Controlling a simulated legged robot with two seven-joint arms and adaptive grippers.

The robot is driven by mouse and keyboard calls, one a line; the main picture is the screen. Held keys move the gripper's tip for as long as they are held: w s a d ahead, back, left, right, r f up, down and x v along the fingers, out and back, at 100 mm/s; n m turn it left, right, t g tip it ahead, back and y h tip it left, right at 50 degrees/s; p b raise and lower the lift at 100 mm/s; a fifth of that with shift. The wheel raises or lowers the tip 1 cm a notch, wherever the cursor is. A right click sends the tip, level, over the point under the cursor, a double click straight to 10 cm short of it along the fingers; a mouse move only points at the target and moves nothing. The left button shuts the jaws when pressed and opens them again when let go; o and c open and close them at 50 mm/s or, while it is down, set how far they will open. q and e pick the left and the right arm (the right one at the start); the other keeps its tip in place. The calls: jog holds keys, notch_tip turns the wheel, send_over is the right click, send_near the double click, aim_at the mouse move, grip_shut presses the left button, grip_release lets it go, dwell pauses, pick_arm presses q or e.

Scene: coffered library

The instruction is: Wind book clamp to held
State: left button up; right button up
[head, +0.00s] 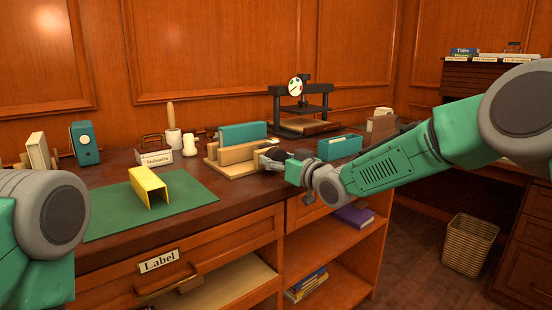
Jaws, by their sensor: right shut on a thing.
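The wooden book clamp (236,169) stands near the front edge of the desk, right of the green mat. A teal book (243,133) stands upright between its wooden boards. My right gripper (270,159) is at the clamp's right end, shut on a small part there that its fingers mostly hide. I take this part to be the clamp's winding handle, but its shape cannot be made out. How tightly the boards press on the book cannot be told. My left gripper is out of view; only part of my left arm shows at the left edge.
A press with a round dial (295,87) stands behind the clamp. A teal box (340,148) sits close by my right forearm. A labelled holder (155,157) and white cup (189,144) stand left of the clamp.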

jog(key=m+p, duration=0.2)
jog(key=p, duration=0.1)
jog(key=shift+r+m, duration=0.1)
jog(key=shift+m, duration=0.3)
jog(key=shift+d+m+p, duration=0.1)
jog(key=shift+m+p, duration=0.65)
jog(key=shift+m, duration=0.25)
jog(key=shift+m+p, duration=0.3)
jog(key=shift+m, duration=0.5)
jog(key=shift+f, duration=0.2)
jog(key=o, duration=1.2)
jog(key=shift+c, duration=0.2)
jog(key=shift+d, duration=0.1)
